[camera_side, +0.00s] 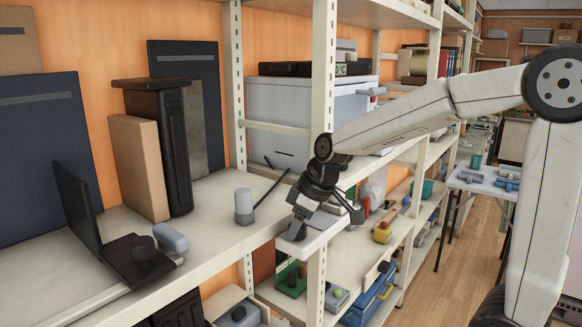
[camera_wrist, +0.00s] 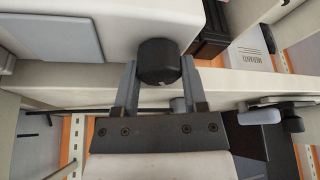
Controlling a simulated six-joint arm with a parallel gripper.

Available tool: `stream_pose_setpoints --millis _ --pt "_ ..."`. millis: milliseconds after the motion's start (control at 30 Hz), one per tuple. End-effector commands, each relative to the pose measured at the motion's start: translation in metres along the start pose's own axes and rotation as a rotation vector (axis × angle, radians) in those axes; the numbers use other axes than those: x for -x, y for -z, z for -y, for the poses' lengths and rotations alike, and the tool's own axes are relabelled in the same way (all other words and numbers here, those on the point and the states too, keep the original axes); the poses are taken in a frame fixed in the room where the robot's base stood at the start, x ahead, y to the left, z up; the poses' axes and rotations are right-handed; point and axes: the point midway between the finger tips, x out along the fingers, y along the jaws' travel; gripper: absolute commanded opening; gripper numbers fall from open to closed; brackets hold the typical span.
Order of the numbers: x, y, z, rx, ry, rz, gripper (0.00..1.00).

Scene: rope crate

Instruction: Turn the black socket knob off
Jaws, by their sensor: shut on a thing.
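The black knob (camera_wrist: 158,62) sits between the two grey fingers of my gripper (camera_wrist: 160,80) in the wrist view, with a finger against each side. A small pale mark shows on its lower edge. It stands out from a pale, rounded housing (camera_wrist: 95,62). In the side view my gripper (camera_side: 299,222) points down at the end of the pale shelf, by a white block (camera_side: 312,238). There the fingers mostly hide the knob, and its turned angle cannot be read.
A grey cylinder on a base (camera_side: 243,206) stands left of my gripper, with a thin black rod (camera_side: 272,188) leaning beside it. A black stand with a dark knob (camera_side: 144,248) is further left. A white shelf post (camera_side: 323,85) rises close behind my wrist.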

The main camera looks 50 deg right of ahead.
Motion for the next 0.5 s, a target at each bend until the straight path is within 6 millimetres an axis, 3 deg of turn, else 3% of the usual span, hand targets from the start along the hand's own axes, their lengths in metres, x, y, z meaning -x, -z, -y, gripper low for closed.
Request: stream_pose_setpoints --millis 33,67,133,167,500 --pt "0.0004 0.0002 0.0000 0.003 -0.001 0.000 0.00" --pt "0.0004 0.0002 0.0000 0.003 -0.001 0.000 0.64" --pt "0.0004 0.0002 0.0000 0.002 -0.001 0.000 0.86" --pt "0.0004 0.0002 0.0000 0.002 -0.001 0.000 0.90" --pt "0.0010 0.0001 -0.0001 0.001 -0.001 0.000 0.90"
